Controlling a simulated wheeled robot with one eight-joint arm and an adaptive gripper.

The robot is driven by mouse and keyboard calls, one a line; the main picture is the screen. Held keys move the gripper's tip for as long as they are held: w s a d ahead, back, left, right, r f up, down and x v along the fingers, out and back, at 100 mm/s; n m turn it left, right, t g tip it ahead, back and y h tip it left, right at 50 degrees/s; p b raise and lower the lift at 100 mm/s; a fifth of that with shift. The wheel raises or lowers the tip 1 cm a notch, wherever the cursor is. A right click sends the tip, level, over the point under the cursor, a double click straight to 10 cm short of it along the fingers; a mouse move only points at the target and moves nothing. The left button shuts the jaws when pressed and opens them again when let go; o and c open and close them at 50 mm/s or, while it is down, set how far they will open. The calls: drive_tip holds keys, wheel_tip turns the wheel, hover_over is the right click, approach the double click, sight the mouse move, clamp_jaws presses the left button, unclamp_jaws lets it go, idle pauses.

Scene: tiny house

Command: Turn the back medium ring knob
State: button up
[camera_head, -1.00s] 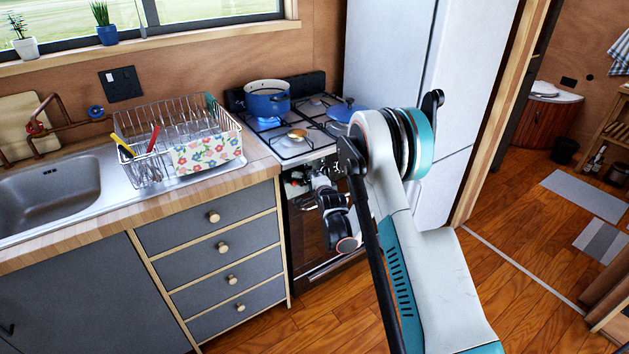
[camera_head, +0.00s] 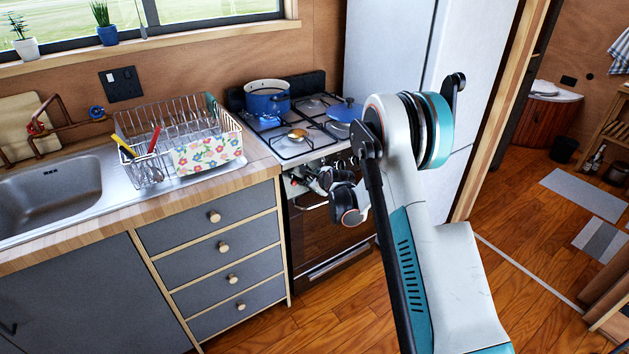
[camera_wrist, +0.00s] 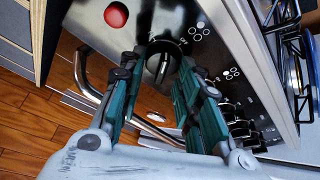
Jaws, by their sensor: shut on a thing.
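The stove (camera_head: 325,235) stands beside the grey drawers, with its knobs on the front panel. In the wrist view my gripper (camera_wrist: 164,60) has its two teal fingers on either side of a round black knob (camera_wrist: 161,66), shut on it. A four-ring mark is printed near this knob; I cannot tell for certain which burner it serves. More black knobs (camera_wrist: 238,125) sit in a row farther along the panel, and a red round button (camera_wrist: 116,14) is on the other side. In the head view my gripper (camera_head: 303,180) is at the stove front, partly hidden by my arm.
A blue pot (camera_head: 267,100) stands on a back burner, and a blue lidded pan (camera_head: 345,110) is at the hob's right. The metal oven handle (camera_wrist: 92,82) runs close to my fingers. A dish rack (camera_head: 150,165) is left of the stove. The wooden floor in front is clear.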

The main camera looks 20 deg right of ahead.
drive_tip(key=m+g+y, duration=0.1)
drive_tip(key=m+y, duration=0.1)
drive_tip(key=m, duration=0.3)
drive_tip(key=shift+f, duration=0.1)
drive_tip(key=shift+m, duration=0.3)
idle(0.4)
drive_tip(key=o, duration=1)
drive_tip(key=v, duration=1.2)
drive_tip(key=shift+d, duration=0.15)
